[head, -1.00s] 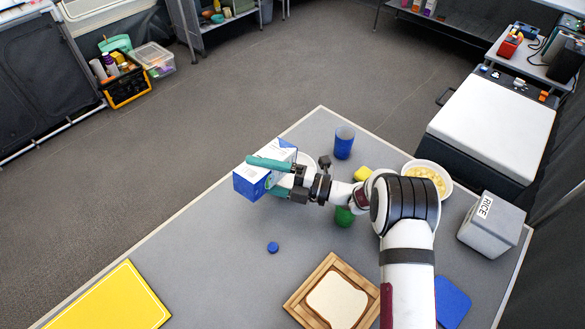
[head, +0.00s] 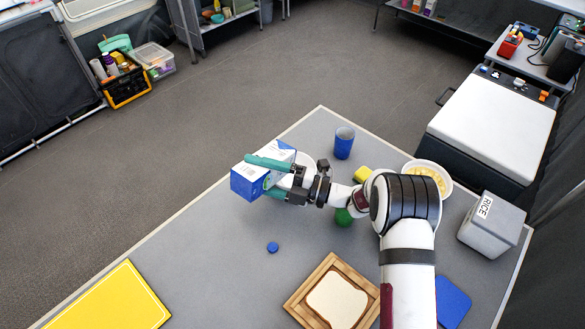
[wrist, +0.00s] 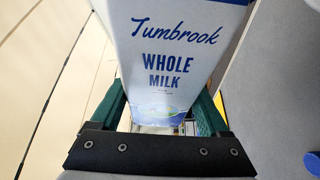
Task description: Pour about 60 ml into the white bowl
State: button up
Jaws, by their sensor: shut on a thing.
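My gripper (head: 268,176) is shut on a blue and white milk carton (head: 249,183). The carton is held above the table, tipped over toward its side, with its blue end facing the camera. In the wrist view the carton (wrist: 168,75) reads "Tumbrook whole milk" and sits between my teal fingers. A white rounded rim (head: 307,160), probably the white bowl, shows behind the carton and gripper; most of it is hidden. Whether milk is flowing, and the carton's spout, cannot be seen. A blue cap (head: 273,247) lies on the table.
A blue cup (head: 344,142), a yellow block (head: 362,174) and a partly hidden green item (head: 343,217) are near my arm. A white bowl of yellow food (head: 444,186), a rice box (head: 491,226), a bread board (head: 297,305) and a yellow mat (head: 110,300) surround clear grey table.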

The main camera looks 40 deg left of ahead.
jog(key=shift+s+r, duration=0.1)
jog(key=shift+s, duration=0.25)
jog(key=shift+m, duration=0.6)
dwell(0.5)
jog(key=shift+s+r+n, duration=0.15)
jog(key=shift+n, duration=0.25)
jog(key=f+n, duration=0.1)
jog(key=s+f+n+h, duration=0.1)
jog(key=f+n, duration=0.1)
jog(key=shift+d, duration=0.15)
jog(key=f+n, duration=0.1)
jog(key=f+n+h, duration=0.1)
jog(key=f, duration=0.1)
jog(key=shift+s+f+n+t, duration=0.1)
jog(key=shift+s+n+t, duration=0.1)
jog(key=shift+n+t, duration=0.2)
jog(key=shift+f, duration=0.1)
dwell(0.6)
